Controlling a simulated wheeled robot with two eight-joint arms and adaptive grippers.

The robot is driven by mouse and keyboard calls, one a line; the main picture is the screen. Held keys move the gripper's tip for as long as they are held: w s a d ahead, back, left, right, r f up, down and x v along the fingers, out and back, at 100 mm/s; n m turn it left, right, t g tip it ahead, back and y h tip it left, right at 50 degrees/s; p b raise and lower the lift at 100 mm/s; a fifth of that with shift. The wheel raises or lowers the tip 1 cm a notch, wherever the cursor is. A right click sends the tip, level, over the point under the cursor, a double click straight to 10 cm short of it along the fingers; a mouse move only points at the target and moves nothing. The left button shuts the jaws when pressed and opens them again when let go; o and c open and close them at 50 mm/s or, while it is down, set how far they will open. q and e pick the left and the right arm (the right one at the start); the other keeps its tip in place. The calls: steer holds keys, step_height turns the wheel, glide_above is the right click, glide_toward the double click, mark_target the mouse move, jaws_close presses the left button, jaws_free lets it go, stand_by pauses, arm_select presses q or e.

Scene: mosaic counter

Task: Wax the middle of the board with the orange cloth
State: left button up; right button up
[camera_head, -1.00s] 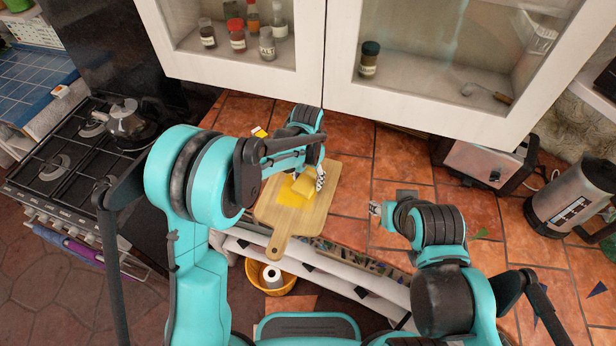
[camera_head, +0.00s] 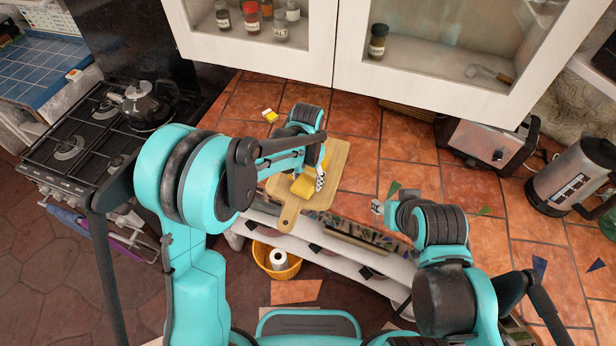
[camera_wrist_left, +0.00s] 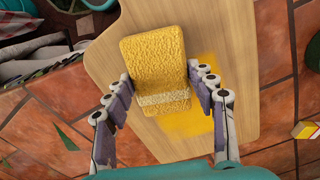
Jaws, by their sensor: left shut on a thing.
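The wooden board (camera_head: 336,160) lies on the tiled counter, its handle pointing toward me. It fills the middle of the left wrist view (camera_wrist_left: 222,28). The cloth (camera_wrist_left: 153,60) looks like a thick yellow-orange pad with a paler band. It is over the middle of the board and also shows in the head view (camera_head: 302,187). My left gripper (camera_wrist_left: 162,94) is shut on it, one finger at each side. I cannot tell whether the cloth touches the board. A yellow smear (camera_wrist_left: 190,124) shows on the wood beside and below the cloth. My right gripper (camera_head: 378,207) is right of the board; its jaws are unclear.
A small yellow-and-white item (camera_head: 270,116) lies on the counter behind the board. A toaster (camera_head: 485,145) and a kettle (camera_head: 575,180) stand at right. The stove (camera_head: 75,140) is at left. White cabinets (camera_head: 440,60) hang above the back. Tiles right of the board are mostly clear.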

mark_target(307, 181)
arm_select(q)
steer(key=shift+s+a+r+p, duration=0.1)
steer(key=shift+s+r+p, duration=0.15)
steer(key=shift+r, duration=0.4)
steer(key=shift+s+a+r+p, duration=0.15)
steer(key=shift+r+p, duration=0.15)
steer(key=shift+r, duration=0.3)
steer(key=shift+w+d+r+p, duration=0.2)
steer(key=shift+w+r+p, duration=0.05)
steer(key=shift+r+p, duration=0.25)
step_height(307, 181, up, 2)
steer(key=shift+s+r+p, duration=0.1)
steer(key=shift+r+p, duration=0.1)
steer(key=shift+p, duration=0.55)
steer(key=shift+r+p, duration=0.65)
steer(key=shift+r, duration=0.45)
